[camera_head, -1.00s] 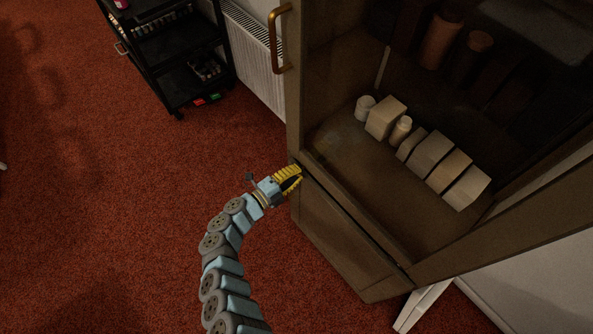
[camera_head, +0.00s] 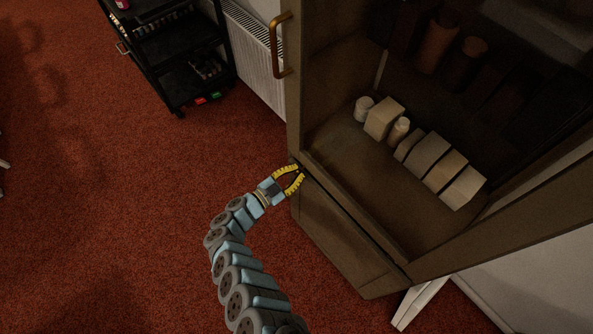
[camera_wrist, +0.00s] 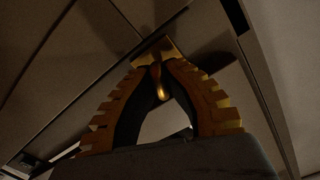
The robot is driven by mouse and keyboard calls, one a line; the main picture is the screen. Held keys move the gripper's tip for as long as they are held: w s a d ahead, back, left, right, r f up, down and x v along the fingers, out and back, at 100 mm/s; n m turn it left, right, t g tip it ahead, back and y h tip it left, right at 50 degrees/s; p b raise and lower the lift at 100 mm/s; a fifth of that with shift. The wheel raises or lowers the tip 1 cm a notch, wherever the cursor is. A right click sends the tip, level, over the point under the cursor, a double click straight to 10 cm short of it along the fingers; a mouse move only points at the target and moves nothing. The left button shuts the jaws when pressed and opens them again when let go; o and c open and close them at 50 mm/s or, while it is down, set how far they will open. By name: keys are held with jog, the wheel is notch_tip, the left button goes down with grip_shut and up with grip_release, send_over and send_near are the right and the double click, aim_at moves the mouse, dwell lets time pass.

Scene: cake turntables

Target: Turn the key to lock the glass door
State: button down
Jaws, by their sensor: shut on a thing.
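The glass door (camera_head: 345,195) is the wooden-framed front of a brown cabinet, with a brass handle (camera_head: 281,45) on its left upright. It looks closed. My gripper (camera_head: 300,170) is at the lower left corner of the door, its yellow fingers against the cabinet front. In the wrist view, my gripper (camera_wrist: 159,68) has its fingertips closed around a small brass key (camera_wrist: 161,84) at the cabinet front. The fingers bow apart behind the tips. The keyhole is hidden, and I cannot tell how far the key is turned.
Several pale boxes (camera_head: 428,155) and small jars (camera_head: 398,130) stand behind the glass. A black trolley (camera_head: 170,60) and a white radiator (camera_head: 252,50) are at the upper left. The red carpet (camera_head: 100,200) left of my arm is clear.

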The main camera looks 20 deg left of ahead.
jog(key=shift+f+n, duration=0.1)
jog(key=shift+n, duration=2.2)
jog(key=c, duration=1.1)
grip_release()
jog(key=shift+d, duration=0.1)
jog(key=shift+s, duration=0.1)
jog(key=v, duration=1.2)
